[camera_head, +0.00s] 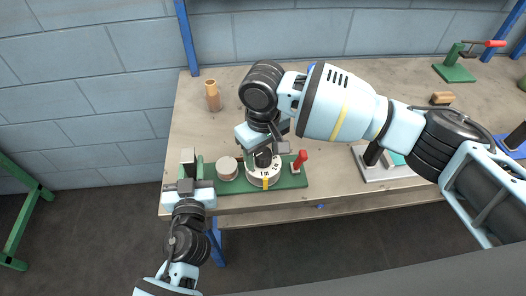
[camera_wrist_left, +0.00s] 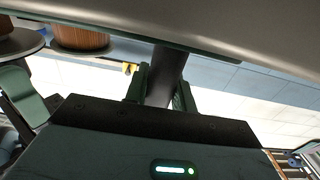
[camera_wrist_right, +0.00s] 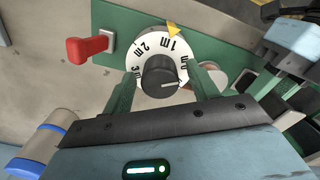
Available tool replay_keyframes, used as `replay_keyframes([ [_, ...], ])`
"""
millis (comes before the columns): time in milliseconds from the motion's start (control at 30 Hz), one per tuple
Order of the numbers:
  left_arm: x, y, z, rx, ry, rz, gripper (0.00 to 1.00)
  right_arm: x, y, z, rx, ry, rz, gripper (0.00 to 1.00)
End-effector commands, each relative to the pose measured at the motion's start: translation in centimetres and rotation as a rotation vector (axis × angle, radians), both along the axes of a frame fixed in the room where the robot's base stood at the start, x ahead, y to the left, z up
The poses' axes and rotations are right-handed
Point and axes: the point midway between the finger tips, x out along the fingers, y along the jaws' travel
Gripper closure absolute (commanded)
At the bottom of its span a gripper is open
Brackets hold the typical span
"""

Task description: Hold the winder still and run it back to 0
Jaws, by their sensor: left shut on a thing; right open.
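The winder has a green base (camera_head: 292,180) at the front edge of the bench. Its white numbered dial (camera_wrist_right: 150,47) has a black knob (camera_wrist_right: 160,77) in the middle. A yellow pointer (camera_wrist_right: 173,29) stands at the rim, close to the 1m mark. A red-handled lever (camera_head: 301,158) is beside the dial. My left gripper (camera_head: 187,182) is shut on a dark post (camera_wrist_left: 166,75) at the base's left end. My right gripper (camera_head: 262,150) is open over the dial, its fingers (camera_wrist_right: 163,90) on either side of the knob; contact is unclear.
A pale round spool (camera_head: 227,167) sits on the base between my grippers. A tan bottle-shaped thing (camera_head: 212,96) stands behind it. A green stand with a red handle (camera_head: 455,68) is at the back right.

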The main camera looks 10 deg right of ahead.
Motion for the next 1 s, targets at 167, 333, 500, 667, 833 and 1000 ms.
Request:
replay_keyframes([
  [167,0.01,-0.02,0.05,0.0,-0.001,-0.001,0.98,0.01,-0.03,-0.19,-0.001,0.0,0.0,0.41],
  [333,0.0,-0.02,0.05,0.0,-0.001,-0.001,0.98,0.01,-0.03,-0.17,0.0,0.0,0.0,0.47],
  [500,0.0,-0.02,0.04,0.0,-0.001,-0.001,0.98,0.01,-0.02,-0.16,0.0,0.0,0.0,0.7],
  [667,0.01,-0.02,0.05,0.0,-0.001,0.0,0.98,0.01,-0.03,-0.15,0.0,0.0,0.0,0.86],
  [833,0.01,-0.01,0.05,0.0,-0.001,0.0,0.98,0.02,-0.01,-0.15,0.0,0.0,0.013,0.86],
  [1000,0.01,-0.01,0.04,0.0,-0.001,0.0,0.98,0.01,0.02,-0.15,0.001,0.0,0.067,0.86],
])
